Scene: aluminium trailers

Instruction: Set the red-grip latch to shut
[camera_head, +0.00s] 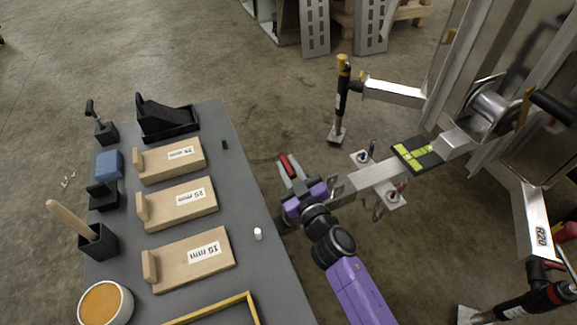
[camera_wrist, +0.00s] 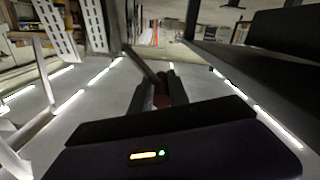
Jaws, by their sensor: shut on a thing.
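The red grip (camera_head: 289,166) of the latch shows between the fingers of my gripper (camera_head: 291,168), at the near end of the aluminium trailer tongue (camera_head: 378,174). My gripper is shut on this grip. In the wrist view the red grip (camera_wrist: 162,88) shows between the two dark fingertips (camera_wrist: 160,92). My purple wrist covers much of the latch and the tongue's end, so I cannot tell the latch's exact angle.
A grey table (camera_head: 244,215) at left bears wooden blocks marked in mm (camera_head: 180,205), a black holder (camera_head: 165,120) and a white cup-like dish (camera_head: 105,303). A jack leg with a yellow top (camera_head: 341,95) stands beyond the tongue. The trailer frame (camera_head: 460,60) fills the right.

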